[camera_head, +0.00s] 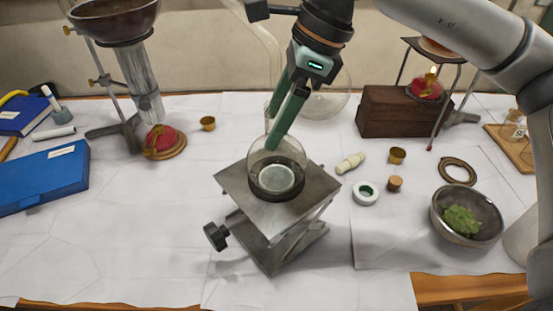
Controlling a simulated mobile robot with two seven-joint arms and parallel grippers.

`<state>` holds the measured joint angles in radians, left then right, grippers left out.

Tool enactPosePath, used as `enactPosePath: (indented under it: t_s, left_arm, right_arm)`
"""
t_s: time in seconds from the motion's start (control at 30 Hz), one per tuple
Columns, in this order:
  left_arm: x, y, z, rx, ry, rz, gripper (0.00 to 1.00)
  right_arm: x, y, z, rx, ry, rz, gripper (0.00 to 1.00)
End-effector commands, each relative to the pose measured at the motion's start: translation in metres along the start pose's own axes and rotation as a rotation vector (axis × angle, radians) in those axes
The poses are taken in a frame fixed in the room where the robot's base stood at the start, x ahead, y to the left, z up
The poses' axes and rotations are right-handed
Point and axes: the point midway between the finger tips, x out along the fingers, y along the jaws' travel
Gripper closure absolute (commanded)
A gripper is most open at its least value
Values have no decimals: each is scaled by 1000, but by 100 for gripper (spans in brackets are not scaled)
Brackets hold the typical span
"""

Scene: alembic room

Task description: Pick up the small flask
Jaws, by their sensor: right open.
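The small clear glass flask (263,158) stands with its round body on a dark ring on top of the metal lab jack (318,189). My right gripper (272,128) reaches down from above with its green fingers at the flask's neck. The jaws are open. The nearer finger covers part of the neck, so I cannot tell whether the neck lies between the fingers or whether they touch it. My left gripper is not in view.
A larger round glass vessel (335,100) and bent glass tubing stand behind my gripper. A wooden block (385,118) with a lit red burner (426,89) is at the back right. A metal bowl (439,213) with green stuff sits at right. The left front paper is clear.

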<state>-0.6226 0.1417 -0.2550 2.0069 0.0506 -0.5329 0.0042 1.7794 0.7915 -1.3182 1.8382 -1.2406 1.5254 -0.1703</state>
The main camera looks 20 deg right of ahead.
Motion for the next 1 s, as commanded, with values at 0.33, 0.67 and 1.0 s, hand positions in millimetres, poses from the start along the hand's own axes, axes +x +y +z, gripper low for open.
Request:
enactPosePath:
  t_s: [0.33,0.67,1.0]
  left_arm:
    - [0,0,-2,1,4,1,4]
    - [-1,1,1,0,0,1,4]
    - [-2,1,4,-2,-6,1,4]
  right_arm:
    - [0,0,0,0,0,0,42]
    - [-1,0,0,0,0,-1,79]
    - [-1,0,0,0,0,-1,100]
